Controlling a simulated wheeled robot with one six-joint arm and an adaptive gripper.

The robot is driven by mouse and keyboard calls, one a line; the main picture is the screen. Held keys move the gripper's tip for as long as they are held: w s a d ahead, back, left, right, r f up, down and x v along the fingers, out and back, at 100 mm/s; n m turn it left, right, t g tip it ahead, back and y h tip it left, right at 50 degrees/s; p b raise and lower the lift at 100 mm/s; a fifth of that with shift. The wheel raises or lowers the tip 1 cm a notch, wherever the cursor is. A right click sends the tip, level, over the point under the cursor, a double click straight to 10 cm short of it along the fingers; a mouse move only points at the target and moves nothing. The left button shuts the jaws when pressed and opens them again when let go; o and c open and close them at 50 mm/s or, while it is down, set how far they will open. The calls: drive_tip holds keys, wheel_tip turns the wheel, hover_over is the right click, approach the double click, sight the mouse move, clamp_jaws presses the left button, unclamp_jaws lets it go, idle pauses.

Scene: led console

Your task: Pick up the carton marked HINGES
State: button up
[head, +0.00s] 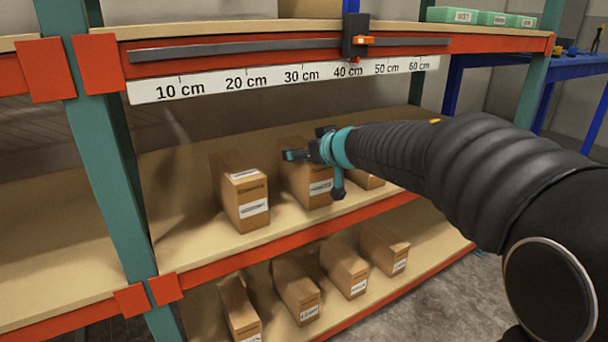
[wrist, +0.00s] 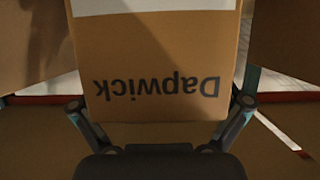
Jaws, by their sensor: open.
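Brown cartons with white labels stand on the middle shelf: a left carton (head: 240,190), a middle carton (head: 297,182) and a right carton (head: 368,182) partly behind my arm. I cannot read HINGES on any label. My gripper (head: 312,170) is open, in front of and over the middle carton, hiding part of it. In the wrist view a carton (wrist: 155,50) printed "Dapwick", upside down, fills the middle. The open fingers of my gripper (wrist: 160,106) show on either side of its near edge; I cannot tell whether they touch it.
Other cartons flank it closely in the wrist view. Several cartons (head: 297,290) stand on the lower shelf. Above is an orange beam with a centimetre scale (head: 285,78) and a dark slider (head: 355,37). A green upright (head: 110,160) stands left. Bare shelf (head: 175,215) lies left of the cartons.

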drive_tip(key=c, duration=1.8)
drive_tip(key=shift+r, duration=0.15)
drive_tip(key=shift+c, duration=0.5)
drive_tip(key=shift+r, duration=0.1)
